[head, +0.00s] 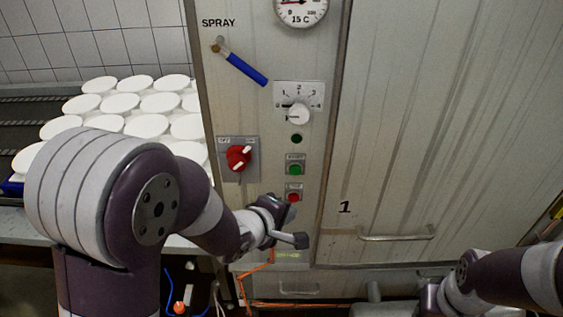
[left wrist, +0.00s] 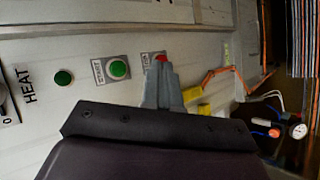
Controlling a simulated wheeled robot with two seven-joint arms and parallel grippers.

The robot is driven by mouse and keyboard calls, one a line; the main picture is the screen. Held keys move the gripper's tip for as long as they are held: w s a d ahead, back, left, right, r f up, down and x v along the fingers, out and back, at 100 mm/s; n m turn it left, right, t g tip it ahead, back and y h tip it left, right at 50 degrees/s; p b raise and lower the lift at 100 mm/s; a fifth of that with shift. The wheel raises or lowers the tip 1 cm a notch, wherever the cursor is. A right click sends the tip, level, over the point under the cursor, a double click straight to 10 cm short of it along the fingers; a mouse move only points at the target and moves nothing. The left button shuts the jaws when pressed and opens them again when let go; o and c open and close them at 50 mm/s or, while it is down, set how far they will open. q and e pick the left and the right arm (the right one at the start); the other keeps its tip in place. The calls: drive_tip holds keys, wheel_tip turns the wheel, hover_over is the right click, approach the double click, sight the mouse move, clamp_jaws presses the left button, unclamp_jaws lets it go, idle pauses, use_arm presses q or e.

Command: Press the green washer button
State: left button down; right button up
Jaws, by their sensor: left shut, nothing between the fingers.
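The green washer button (head: 295,169) sits on a small labelled plate on the metal panel, above a red button (head: 294,196). In the left wrist view, the green button (left wrist: 118,69) is in plain sight left of the fingers, and the red button (left wrist: 161,58) shows just beyond the fingertips. My left gripper (head: 289,200) is shut and empty, below the green button and close in front of the red one. Its fingers also show in the left wrist view (left wrist: 162,68). Whether they touch the panel I cannot tell. My right gripper (head: 432,296) is low at right, its fingers unclear.
A dark green lamp (head: 297,139) and a dial (head: 299,113) are above the buttons. A red rotary switch (head: 238,158) and blue spray lever (head: 242,63) are to the left. White moulds (head: 160,103) stand at left. Orange cable (head: 243,286) hangs below. A door handle (head: 396,237) is at right.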

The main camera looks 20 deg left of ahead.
sight(295, 169)
use_arm(q)
drive_tip(key=w+n+p, duration=0.1)
drive_tip(key=w+p, duration=0.1)
drive_tip(key=w, duration=0.7)
drive_tip(key=shift+a+r+n, duration=0.25)
drive_tip(key=shift+r+n, duration=0.05)
drive_tip(key=shift+r, duration=0.05)
use_arm(e)
drive_tip(key=shift+w+d+r, duration=0.1)
drive_tip(key=shift+d+r, duration=0.7)
drive_tip(key=shift+d, duration=0.05)
use_arm(q)
drive_tip(key=shift+s+a, duration=0.1)
use_arm(e)
drive_tip(key=shift+a, duration=0.1)
drive_tip(key=shift+r, duration=0.1)
idle(0.9)
